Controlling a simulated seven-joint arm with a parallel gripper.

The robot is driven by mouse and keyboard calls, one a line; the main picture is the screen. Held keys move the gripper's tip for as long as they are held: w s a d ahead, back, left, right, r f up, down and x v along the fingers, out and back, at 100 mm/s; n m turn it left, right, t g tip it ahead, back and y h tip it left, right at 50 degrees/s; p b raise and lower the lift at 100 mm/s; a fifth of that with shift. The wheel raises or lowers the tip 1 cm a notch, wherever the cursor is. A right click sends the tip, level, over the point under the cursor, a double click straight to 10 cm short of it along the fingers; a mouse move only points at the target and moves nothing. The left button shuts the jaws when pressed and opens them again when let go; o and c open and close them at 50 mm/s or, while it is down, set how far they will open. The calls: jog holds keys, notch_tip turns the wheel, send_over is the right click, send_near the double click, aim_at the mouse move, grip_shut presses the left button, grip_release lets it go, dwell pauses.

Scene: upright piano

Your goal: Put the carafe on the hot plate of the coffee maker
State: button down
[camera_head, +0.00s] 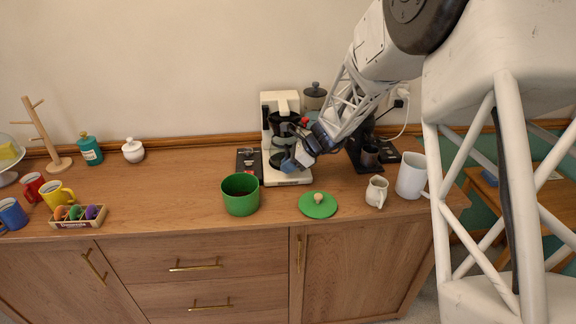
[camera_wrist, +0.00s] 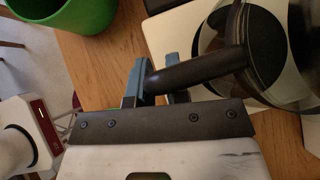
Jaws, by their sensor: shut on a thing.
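The carafe (camera_head: 279,159) has dark glass and a black handle. It is at the front of the white coffee maker (camera_head: 281,100), below the black filter basket (camera_head: 284,123). My gripper (camera_head: 296,159) comes in from the right and partly hides it. In the wrist view, the blue-grey fingers of my gripper (camera_wrist: 158,78) are closed around the black handle of the carafe (camera_wrist: 283,88), whose body is at the right. The coffee maker's pale base (camera_wrist: 180,38) shows behind it. The hot plate is hidden, and I cannot tell whether the carafe touches it.
A green pot (camera_head: 240,196) and a green lid (camera_head: 318,206) stand in front of the coffee maker. A small cream jug (camera_head: 377,191) and a white pitcher (camera_head: 410,177) are at the right. A dark appliance (camera_head: 369,156) stands behind them. Counter space at the left centre is clear.

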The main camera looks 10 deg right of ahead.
jog(key=shift+f, duration=0.1)
jog(key=c, duration=1.1)
grip_release()
jog(key=v, duration=1.2)
